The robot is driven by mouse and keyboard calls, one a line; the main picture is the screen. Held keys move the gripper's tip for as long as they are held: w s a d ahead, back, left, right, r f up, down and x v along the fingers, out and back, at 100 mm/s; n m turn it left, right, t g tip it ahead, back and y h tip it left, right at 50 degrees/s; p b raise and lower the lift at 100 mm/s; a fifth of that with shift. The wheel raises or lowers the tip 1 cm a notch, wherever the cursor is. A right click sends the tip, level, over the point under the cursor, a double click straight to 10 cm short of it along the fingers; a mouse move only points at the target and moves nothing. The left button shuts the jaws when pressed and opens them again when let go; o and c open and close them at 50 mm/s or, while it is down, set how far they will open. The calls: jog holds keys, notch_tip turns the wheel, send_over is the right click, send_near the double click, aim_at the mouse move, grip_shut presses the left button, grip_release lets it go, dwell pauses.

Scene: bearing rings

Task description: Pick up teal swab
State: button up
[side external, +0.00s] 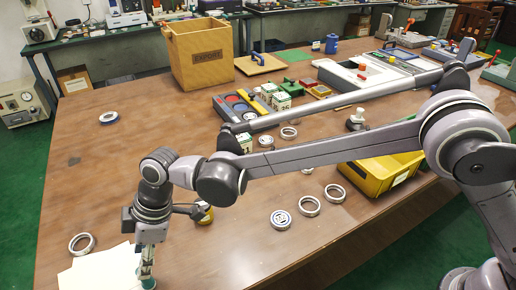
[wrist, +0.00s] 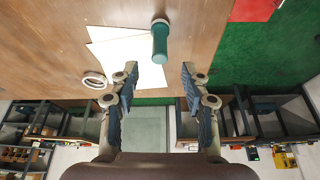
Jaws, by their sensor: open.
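Only a bit of teal (side external: 149,284) shows in the side view, at the bottom edge below my gripper. My gripper (wrist: 158,76) is open, its two fingers wide apart with nothing between them. In the wrist view the swab lies ahead of the gap between the fingertips, roughly centred. In the side view my gripper (side external: 147,264) points down over the front left table corner and partly hides the swab.
Pale sheets (side external: 97,273) lie beside the swab, with a metal ring (side external: 82,243) behind them. More rings (side external: 309,206) and a yellow bin (side external: 373,178) stand to the right. A cardboard box (side external: 199,60) is at the back. The table's left middle is mostly clear.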

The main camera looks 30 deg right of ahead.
aim_at(142, 284)
jog(key=shift+x, duration=4.65)
grip_shut()
